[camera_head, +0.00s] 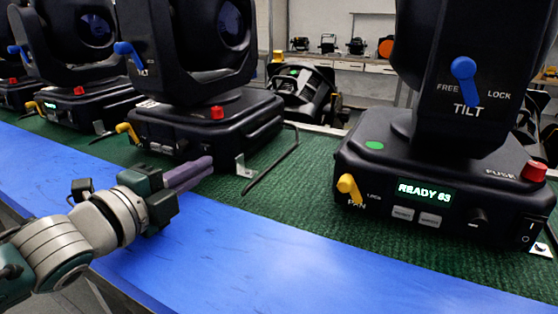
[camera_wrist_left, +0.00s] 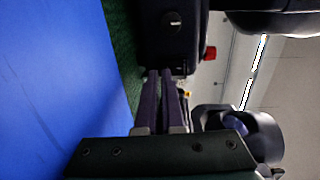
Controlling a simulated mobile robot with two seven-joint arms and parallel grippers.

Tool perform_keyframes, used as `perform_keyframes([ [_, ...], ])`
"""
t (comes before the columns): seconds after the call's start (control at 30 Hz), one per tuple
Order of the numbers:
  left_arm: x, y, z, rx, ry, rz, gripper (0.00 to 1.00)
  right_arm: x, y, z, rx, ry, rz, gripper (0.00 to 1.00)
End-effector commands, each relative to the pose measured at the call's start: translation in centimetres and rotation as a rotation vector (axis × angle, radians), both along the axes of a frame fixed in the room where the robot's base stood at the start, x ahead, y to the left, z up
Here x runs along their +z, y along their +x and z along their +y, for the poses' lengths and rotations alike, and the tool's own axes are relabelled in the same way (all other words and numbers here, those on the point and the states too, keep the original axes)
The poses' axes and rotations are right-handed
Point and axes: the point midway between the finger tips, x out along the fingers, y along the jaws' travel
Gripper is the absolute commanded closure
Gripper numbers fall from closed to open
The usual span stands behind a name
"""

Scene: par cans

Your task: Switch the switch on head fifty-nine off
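My left gripper (camera_head: 205,163) is shut and empty, its purple fingers side by side at the front of the middle black head's base (camera_head: 165,135). In the left wrist view, the fingertips (camera_wrist_left: 160,72) overlap the lower end of a black panel with a knob (camera_wrist_left: 173,20); I cannot tell whether they touch it. No switch is clear on that panel, and the fingers may cover it. No readable display shows "59". The right head (camera_head: 440,195) reads "READY 63" and has an I/O switch (camera_head: 528,232). My right gripper is not in view.
A blue strip (camera_head: 250,265) runs along the front of the green surface (camera_head: 285,180). Yellow pan levers (camera_head: 127,131) stick out from the bases. A bent black rod (camera_head: 275,165) lies right of the middle head. More heads stand at left; their displays are too small to read.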

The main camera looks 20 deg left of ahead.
Motion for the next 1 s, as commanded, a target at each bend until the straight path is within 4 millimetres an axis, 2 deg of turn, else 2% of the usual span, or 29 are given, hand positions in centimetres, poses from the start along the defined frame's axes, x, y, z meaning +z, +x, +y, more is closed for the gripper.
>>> perform_keyframes([
  [0.27, 0.1, -0.8, 0.0, 0.000, 0.001, 0.005, 1.00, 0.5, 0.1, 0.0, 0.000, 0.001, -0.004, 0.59],
  [0.7, 0.7, -8.2, 0.6, 0.000, 0.001, 0.006, 1.00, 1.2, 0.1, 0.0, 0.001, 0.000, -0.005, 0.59],
  [0.83, 0.8, -9.5, 0.8, 0.000, 0.001, 0.005, 1.00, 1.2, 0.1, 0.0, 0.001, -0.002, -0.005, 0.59],
  [1.0, 0.9, -10.1, 0.8, 0.000, 0.001, 0.003, 1.00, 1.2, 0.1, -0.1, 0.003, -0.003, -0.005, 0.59],
])
